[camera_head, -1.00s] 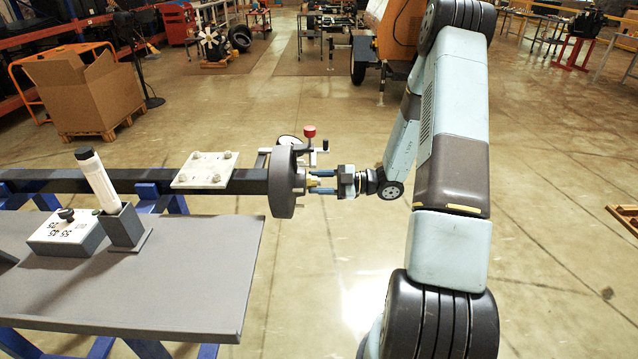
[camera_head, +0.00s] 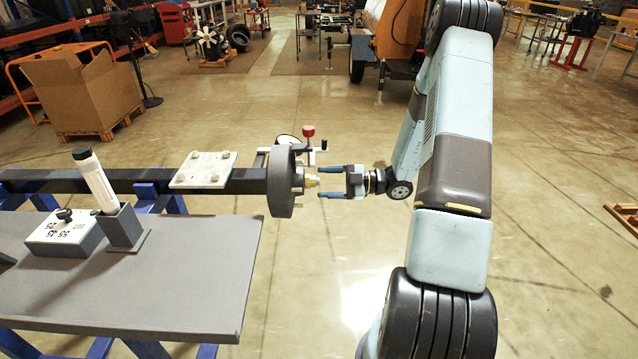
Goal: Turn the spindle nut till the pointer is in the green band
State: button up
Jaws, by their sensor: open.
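The spindle nut (camera_head: 311,181) is a small yellowish piece at the centre of the dark round hub (camera_head: 282,182), on the end of the black beam. My gripper (camera_head: 321,182) is just to the right of the nut and faces it. Its two blue fingers are spread apart, one above and one below the nut's line, with a small gap to the nut. Nothing is between them. I cannot make out a pointer or a green band.
A red knob (camera_head: 309,131) on a small bracket stands behind the hub. The grey table (camera_head: 170,285) at the left bears a white box (camera_head: 62,235) and a holder (camera_head: 123,228) with a white torch-like tube (camera_head: 98,182).

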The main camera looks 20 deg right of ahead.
jog(key=v, duration=1)
jog(key=shift+d, duration=0.4)
jog(key=shift+s, duration=0.1)
jog(key=s+a+r+n+g+h, duration=0.5)
jog(key=r+n, duration=0.4)
jog(key=n, duration=0.4)
jog(key=s+a+r+n+g+h, duration=0.2)
jog(key=s+a+r+n+h, duration=0.2)
jog(key=s+a+r+n, duration=0.55)
jog(key=s+r+n+t+h, duration=0.3)
jog(key=s+r+n+h, duration=0.1)
jog(key=n, duration=0.9)
jog(key=s+d+r+n+t+h, duration=0.1)
jog(key=s+r+n+t+h, duration=0.3)
jog(key=n, duration=1)
jog(key=v, duration=0.4)
jog(key=shift+d, duration=0.15)
jog(key=shift+w, duration=0.1)
